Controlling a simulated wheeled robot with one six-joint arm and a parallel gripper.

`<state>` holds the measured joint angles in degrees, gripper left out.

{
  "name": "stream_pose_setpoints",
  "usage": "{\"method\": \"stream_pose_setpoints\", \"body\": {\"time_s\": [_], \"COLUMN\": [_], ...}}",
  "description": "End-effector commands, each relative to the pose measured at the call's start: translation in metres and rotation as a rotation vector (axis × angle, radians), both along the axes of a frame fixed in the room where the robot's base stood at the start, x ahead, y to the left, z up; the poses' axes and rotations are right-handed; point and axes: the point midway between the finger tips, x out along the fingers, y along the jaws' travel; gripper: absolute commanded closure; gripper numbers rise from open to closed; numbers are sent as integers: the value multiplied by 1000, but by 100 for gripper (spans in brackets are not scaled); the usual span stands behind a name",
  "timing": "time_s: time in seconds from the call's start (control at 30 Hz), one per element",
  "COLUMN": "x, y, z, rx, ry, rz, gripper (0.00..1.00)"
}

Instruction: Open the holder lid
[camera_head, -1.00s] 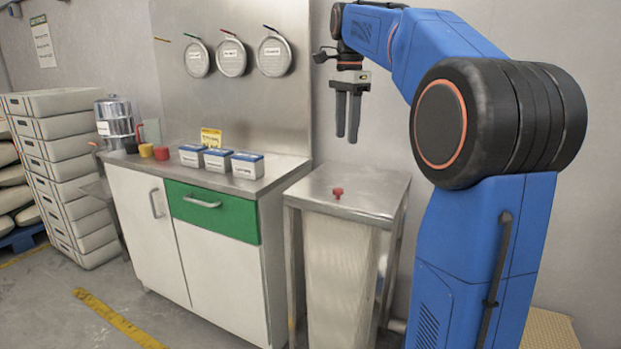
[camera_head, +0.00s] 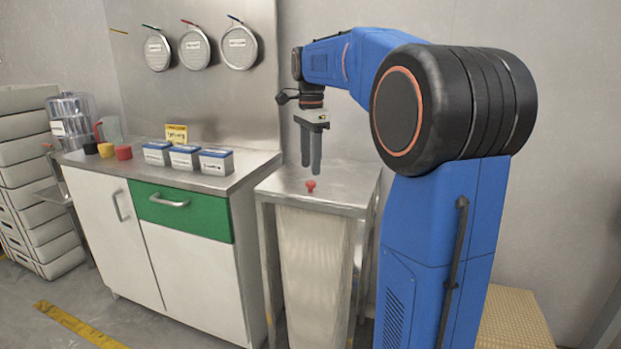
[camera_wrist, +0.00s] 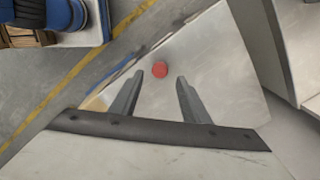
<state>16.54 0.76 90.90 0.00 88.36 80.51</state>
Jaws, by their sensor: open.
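The holder is a metal stand with a translucent bag-like body (camera_head: 317,270) under a flat steel lid (camera_head: 345,185). The lid lies flat on top, closed. A small red knob (camera_head: 310,186) stands on it. My gripper (camera_head: 311,170) points down just above the knob, its fingers apart and empty. In the wrist view the red knob (camera_wrist: 160,69) shows just beyond the fingertips, roughly between my gripper fingers (camera_wrist: 156,82). The fingers do not appear to touch it; the exact height gap cannot be told.
A counter (camera_head: 210,185) with a green drawer (camera_head: 177,211) stands to the left, holding several small blue-topped boxes (camera_head: 185,157) and colored cups. Round lids (camera_head: 239,48) hang on the steel back panel. White crates (camera_head: 38,200) are stacked at far left.

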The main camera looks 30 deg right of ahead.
Motion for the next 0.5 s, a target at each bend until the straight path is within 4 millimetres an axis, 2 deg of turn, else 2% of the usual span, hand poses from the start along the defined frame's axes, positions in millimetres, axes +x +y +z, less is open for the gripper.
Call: {"method": "stream_pose_setpoints", "body": {"time_s": [0.2,0.5], "x": [0,0], "y": [0,0], "z": [-34,-52], "rx": [0,0], "ry": [2,0], "rz": [0,0], "gripper": [58,58]}}
